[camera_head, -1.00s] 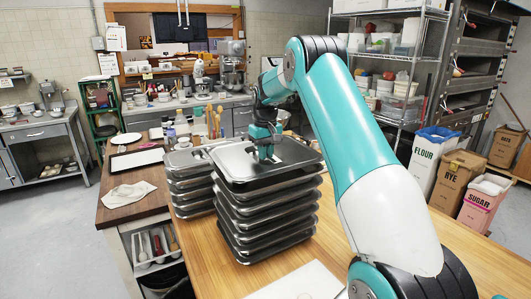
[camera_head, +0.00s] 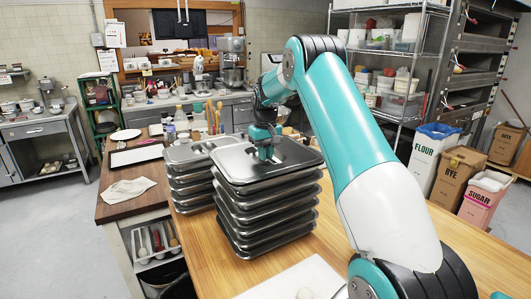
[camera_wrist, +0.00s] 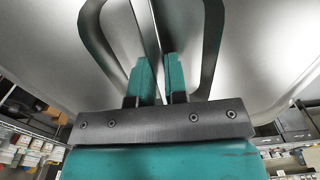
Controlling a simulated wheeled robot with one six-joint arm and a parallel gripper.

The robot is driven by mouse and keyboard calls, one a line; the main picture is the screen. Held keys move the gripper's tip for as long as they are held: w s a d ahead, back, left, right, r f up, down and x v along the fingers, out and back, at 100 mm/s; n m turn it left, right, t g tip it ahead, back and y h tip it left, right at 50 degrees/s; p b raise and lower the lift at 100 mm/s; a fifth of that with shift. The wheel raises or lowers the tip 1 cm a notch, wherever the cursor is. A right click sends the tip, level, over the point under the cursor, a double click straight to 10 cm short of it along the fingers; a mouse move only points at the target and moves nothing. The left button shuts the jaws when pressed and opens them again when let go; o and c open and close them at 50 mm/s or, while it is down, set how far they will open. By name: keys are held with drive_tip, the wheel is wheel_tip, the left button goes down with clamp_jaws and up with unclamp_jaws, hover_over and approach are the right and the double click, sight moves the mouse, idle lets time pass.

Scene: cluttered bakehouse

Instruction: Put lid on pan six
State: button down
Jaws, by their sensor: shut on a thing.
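A grey metal lid (camera_head: 292,153) lies level at the top of the front stack of steel pans (camera_head: 268,222). My gripper (camera_head: 265,150) is above the middle of the lid, shut on its handle. In the wrist view my two teal fingertips (camera_wrist: 160,75) close on the thin upright handle strip, and the lid's underlying grey surface (camera_wrist: 255,50) fills the upper picture. I cannot tell whether the lid rests fully on the top pan or hovers slightly. The pan numbers are not readable.
A second, shorter stack of lidded pans (camera_head: 190,180) stands close behind on the left. A cloth (camera_head: 128,190) and a dark tray (camera_head: 136,156) lie on the wooden counter. A white board (camera_head: 296,280) lies in front. Bottles and utensils (camera_head: 213,120) stand behind the stacks.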

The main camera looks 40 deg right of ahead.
drive_tip(key=shift+f, duration=0.3)
drive_tip(key=c, duration=0.8)
unclamp_jaws()
drive_tip(key=shift+o, duration=0.2)
drive_tip(key=shift+r+p, duration=2.75)
drive_tip(key=shift+r, duration=1.25)
